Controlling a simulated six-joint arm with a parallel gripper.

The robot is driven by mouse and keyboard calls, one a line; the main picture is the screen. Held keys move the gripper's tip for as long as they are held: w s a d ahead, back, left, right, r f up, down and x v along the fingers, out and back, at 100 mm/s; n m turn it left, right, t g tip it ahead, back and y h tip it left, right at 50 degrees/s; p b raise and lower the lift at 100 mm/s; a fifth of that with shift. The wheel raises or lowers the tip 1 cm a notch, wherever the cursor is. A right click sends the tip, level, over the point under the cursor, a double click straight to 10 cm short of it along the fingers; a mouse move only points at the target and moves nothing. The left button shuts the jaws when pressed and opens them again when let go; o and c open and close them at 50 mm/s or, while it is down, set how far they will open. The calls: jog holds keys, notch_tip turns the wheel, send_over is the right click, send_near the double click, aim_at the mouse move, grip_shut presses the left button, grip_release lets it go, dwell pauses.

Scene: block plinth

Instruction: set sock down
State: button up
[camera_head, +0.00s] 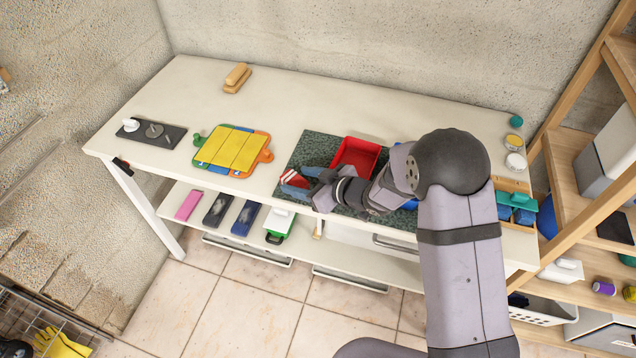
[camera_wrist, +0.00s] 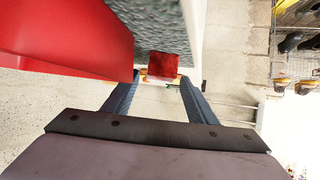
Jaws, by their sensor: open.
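The sock (camera_head: 294,177), red with a pale stripe, is at the left part of a dark green speckled mat (camera_head: 292,155). In the wrist view a red piece (camera_wrist: 163,66), which looks like the sock, shows between and just beyond my fingertips. My gripper (camera_head: 301,181) is open, low over the mat's front left, with its two blue-grey fingers apart around the sock. In the wrist view the gripper (camera_wrist: 160,80) has a gap at each side of the red piece. Whether the sock's underside rests fully on the mat is hidden.
A red tray (camera_head: 357,155) stands on the mat close behind my gripper. A yellow-topped colourful board (camera_head: 233,150), a dark plate (camera_head: 152,133) with a knob and a wooden brush (camera_head: 236,77) lie further left. Blue items are partly hidden behind my arm.

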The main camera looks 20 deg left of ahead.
jog(key=b+v, duration=0.1)
jog(key=v, duration=1)
jog(key=shift+d+r+b, duration=0.15)
jog(key=shift+d+b, duration=0.1)
jog(key=shift+b, duration=0.1)
jog(key=shift+o, duration=1.4)
jog(key=shift+s, duration=0.15)
jog(key=shift+d, duration=0.1)
